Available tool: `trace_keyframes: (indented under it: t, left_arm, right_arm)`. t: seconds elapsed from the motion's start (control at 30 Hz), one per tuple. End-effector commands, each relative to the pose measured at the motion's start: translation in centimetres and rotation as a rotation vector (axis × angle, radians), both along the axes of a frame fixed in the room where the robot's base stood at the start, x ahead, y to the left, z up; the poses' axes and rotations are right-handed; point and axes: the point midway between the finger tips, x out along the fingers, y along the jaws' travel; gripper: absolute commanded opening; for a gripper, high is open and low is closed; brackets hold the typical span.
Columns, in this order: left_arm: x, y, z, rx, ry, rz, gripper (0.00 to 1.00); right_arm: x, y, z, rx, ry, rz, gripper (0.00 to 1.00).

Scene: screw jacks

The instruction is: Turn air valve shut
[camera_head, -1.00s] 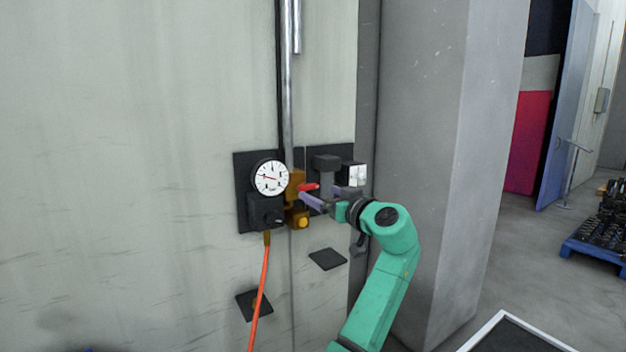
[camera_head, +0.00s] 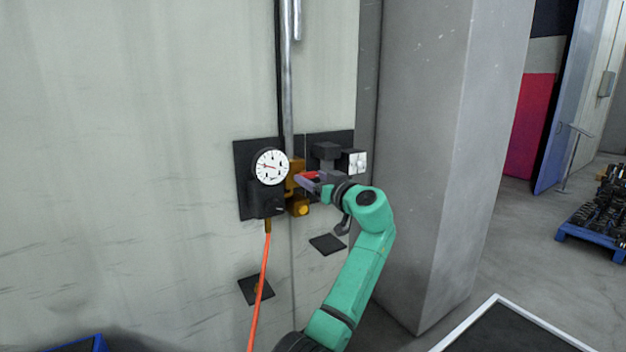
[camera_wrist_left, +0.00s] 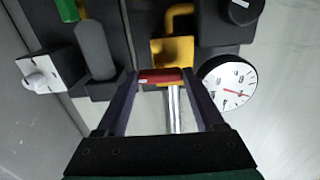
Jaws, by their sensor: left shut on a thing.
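The air valve has a brass-yellow body (camera_head: 291,172) on a dark wall panel, below a vertical metal pipe (camera_head: 288,90). Its red handle (camera_head: 311,175) lies roughly level and points right. My left gripper (camera_head: 303,180) is at the valve, its fingers on the red handle. In the left wrist view, the red handle (camera_wrist_left: 160,76) sits between the two fingertips, in front of the yellow body (camera_wrist_left: 172,50). The fingers hide part of the valve in the head view. My right gripper is not in view.
A round white gauge (camera_head: 270,166) sits just left of the valve, with an orange hose (camera_head: 262,285) hanging below. A grey block and a white-faced box (camera_head: 354,162) are close on the right. A concrete pillar (camera_head: 440,150) stands further right.

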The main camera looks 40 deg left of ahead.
Motion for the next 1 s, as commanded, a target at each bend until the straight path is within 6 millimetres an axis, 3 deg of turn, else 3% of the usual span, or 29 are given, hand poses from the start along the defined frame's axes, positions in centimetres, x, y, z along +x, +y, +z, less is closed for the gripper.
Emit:
trace_keyframes:
  t: [0.37,1.0]
  left_arm:
    - [0.0,0.0,-0.1,0.049,0.17,0.001,0.14]
    - [0.0,0.0,0.1,0.217,0.742,0.001,0.14]
  right_arm:
    - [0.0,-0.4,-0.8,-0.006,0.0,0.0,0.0]
    - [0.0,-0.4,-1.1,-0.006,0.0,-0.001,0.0]
